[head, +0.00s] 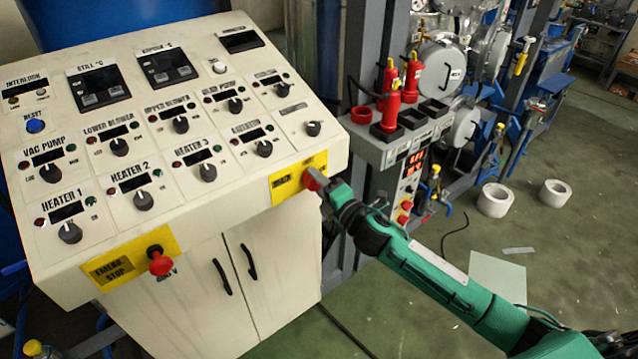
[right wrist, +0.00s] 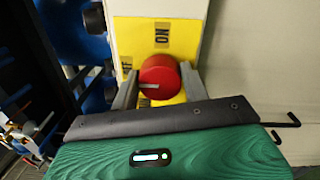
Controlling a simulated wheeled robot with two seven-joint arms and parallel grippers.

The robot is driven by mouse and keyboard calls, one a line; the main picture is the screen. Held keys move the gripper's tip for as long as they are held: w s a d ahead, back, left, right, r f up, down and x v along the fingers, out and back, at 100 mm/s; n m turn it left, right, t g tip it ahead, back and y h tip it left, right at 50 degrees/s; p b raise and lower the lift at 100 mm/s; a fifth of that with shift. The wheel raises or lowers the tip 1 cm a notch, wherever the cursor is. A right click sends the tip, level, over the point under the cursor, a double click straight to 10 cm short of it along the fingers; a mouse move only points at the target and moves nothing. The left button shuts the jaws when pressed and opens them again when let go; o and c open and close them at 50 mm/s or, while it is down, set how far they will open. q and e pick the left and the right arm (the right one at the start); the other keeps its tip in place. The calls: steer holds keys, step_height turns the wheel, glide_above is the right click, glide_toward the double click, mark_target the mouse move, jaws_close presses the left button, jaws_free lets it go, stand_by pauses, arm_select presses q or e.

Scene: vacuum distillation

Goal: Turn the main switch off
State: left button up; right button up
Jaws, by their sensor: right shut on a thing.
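The main switch is a red round knob (head: 313,179) on a yellow plate (head: 285,185) at the right end of the control panel's front edge. It also shows in the right wrist view (right wrist: 158,75), where the yellow plate (right wrist: 138,38) bears an "ON" label and a second, partly hidden label. A pale mark shows on the knob's face. My right gripper (head: 324,186) reaches in from the right and is shut on the red knob, with one finger on each side of it in the right wrist view (right wrist: 157,88). My left gripper is not in view.
The control panel (head: 240,85) carries several black knobs. A red emergency stop button (head: 160,262) sits on its lower front edge. A grey unit (head: 400,140) with red plugs (head: 391,95) stands right of the panel. White rolls (head: 495,200) lie on the green floor.

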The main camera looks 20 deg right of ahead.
steer(key=o, duration=1)
steer(key=shift+b+v, duration=2.35)
steer(key=shift+v, duration=4.55)
steer(key=shift+f, duration=0.25)
